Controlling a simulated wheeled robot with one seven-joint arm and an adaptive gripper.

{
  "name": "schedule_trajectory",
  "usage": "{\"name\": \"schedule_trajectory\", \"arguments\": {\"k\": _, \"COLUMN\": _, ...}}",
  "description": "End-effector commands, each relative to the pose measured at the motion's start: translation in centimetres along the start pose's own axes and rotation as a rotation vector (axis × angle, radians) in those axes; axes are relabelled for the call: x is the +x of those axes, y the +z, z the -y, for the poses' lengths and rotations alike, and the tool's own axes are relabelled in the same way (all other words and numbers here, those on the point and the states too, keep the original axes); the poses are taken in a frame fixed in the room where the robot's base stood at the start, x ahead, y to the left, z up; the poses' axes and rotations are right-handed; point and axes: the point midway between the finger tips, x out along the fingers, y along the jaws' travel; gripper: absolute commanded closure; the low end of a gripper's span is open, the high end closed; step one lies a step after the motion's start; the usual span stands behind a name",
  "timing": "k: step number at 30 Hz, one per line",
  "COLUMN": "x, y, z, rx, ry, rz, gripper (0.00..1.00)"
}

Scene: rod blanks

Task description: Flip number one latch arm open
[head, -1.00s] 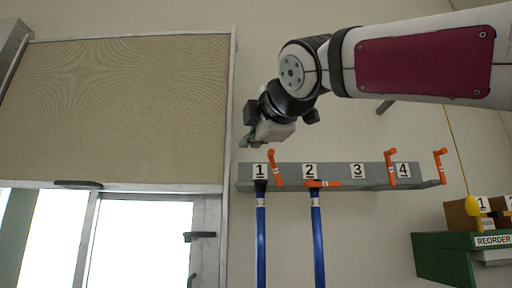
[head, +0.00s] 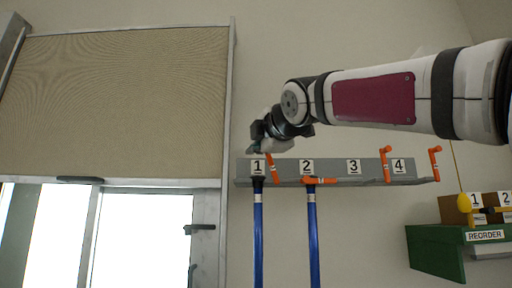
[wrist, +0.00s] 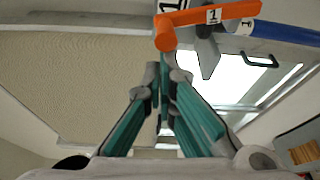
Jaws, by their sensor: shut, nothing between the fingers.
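The number one latch arm (head: 271,170) is orange and stands nearly upright, tilted slightly, just right of the "1" label on the grey rail (head: 330,171). In the wrist view the orange latch arm (wrist: 215,18), tagged 1, crosses the top with its rounded handle end toward the fingertips. My gripper (head: 252,148) is shut and empty, at the rail's left end just above the "1" label. In the wrist view its closed fingertips (wrist: 166,72) are just below the handle end; whether they touch it I cannot tell. A blue rod (head: 258,235) hangs below label 1.
The number two latch arm (head: 320,181) lies level over a second blue rod (head: 312,235). Two more orange latch arms (head: 386,164) stand upright to the right, without rods. A window (head: 110,105) with a blind is at left. A green shelf (head: 433,250) is at lower right.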

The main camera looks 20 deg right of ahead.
Motion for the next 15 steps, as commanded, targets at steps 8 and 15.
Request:
{"name": "schedule_trajectory", "arguments": {"k": 8, "x": 0.0, "y": 0.7, "z": -0.1, "rx": 0.060, "ry": 0.023, "rz": 0.003, "gripper": 1.00}}
{"name": "schedule_trajectory", "arguments": {"k": 15, "x": -0.4, "y": 2.0, "z": -0.5, "rx": 0.225, "ry": 0.079, "rz": 0.002, "gripper": 1.00}}
